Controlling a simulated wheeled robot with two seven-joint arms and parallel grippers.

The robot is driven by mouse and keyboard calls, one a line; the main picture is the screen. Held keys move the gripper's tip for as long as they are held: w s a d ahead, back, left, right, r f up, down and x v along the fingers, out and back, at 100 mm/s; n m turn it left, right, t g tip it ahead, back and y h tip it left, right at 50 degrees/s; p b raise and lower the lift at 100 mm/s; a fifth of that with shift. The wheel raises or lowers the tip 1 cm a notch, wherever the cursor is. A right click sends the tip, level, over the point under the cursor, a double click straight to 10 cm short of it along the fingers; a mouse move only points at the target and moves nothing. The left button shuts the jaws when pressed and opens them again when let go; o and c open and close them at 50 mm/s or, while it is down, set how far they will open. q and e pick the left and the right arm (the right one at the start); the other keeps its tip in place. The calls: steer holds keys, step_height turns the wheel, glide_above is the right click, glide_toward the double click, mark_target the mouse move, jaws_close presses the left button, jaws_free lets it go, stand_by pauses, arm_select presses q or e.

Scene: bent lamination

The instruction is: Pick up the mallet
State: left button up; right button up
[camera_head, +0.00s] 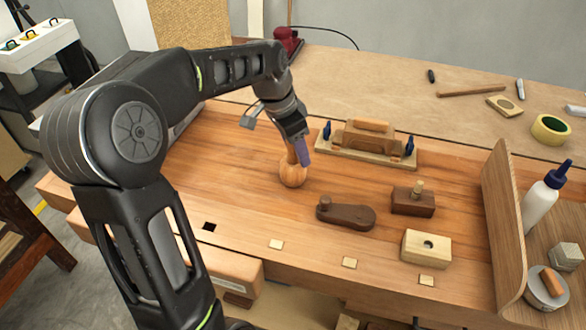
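The mallet (292,173) has a rounded, light orange-brown wooden head that rests low on the workbench, with its handle rising from it. My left gripper (299,151) comes down from above at the handle, just over the head. A purple-grey fingertip shows beside the handle on its right. The upper handle is hidden by the gripper, and the other finger is not clearly seen, so I cannot tell whether the fingers are closed on the handle. My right gripper is not in view.
A wooden form with blue-handled clamps (367,142) stands right of the mallet. A dark wooden plane (346,213), a brown block (413,201) and a pale block (427,247) lie nearby. A curved wooden panel (503,225) stands at right, beside a glue bottle (541,203). Bench left of the mallet is clear.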

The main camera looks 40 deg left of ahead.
arm_select(q)
jaws_close()
stand_by(0.5)
stand_by(0.8)
